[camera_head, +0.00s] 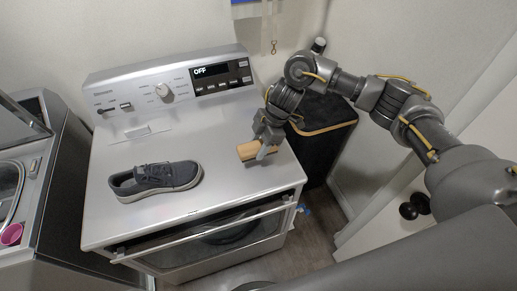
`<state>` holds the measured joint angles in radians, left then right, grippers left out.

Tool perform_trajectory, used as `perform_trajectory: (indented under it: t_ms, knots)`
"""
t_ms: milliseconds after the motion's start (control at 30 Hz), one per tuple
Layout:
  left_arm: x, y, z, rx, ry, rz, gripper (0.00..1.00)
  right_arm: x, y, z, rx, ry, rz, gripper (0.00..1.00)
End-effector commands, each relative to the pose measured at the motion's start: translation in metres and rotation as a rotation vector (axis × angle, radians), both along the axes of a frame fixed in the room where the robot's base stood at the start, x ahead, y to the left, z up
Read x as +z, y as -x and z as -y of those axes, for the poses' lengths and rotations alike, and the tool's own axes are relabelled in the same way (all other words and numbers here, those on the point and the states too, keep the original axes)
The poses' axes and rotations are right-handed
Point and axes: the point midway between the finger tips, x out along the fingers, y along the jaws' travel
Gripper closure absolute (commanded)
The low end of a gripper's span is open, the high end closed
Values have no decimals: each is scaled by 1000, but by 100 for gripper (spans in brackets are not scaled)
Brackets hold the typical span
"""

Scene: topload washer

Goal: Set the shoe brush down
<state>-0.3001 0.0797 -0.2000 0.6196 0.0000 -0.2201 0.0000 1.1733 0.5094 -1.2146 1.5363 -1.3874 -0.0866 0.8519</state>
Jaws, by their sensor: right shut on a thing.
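My right gripper (266,146) is shut on the shoe brush (247,150), a light wooden block, over the right part of the machine's top. I cannot tell whether the brush touches the surface or is just above it. The fingers hide part of the brush. A dark grey shoe (156,180) with a pale sole lies on the machine's top, left of the brush and apart from it. My left gripper is not in view.
The white machine (222,178) has a raised control panel (172,88) at the back and a front door below. Its top is clear between shoe and brush. A black bin (325,112) stands to the right, and an open topload washer (45,180) stands at the left.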

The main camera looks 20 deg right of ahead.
Motion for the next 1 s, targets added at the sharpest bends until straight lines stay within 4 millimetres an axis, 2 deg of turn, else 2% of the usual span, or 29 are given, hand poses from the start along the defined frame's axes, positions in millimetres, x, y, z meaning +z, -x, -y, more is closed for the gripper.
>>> perform_trajectory:
  t_ms: [167, 233, 400, 800, 833, 1000]
  knots:
    - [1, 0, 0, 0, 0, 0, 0, -3, -3, 1, 1, 0, 0, 80]
    - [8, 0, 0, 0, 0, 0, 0, -8, -5, 2, -1, 0, -2, 80]
    - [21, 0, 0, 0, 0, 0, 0, -30, -4, 1, 1, 1, -2, 80]
    - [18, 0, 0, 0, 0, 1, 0, -39, -5, 1, 1, -1, 1, 80]
    - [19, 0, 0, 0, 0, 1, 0, -38, -5, 1, 1, 0, 1, 52]
    - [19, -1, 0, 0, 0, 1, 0, -38, -5, 1, 1, 0, 1, 33]
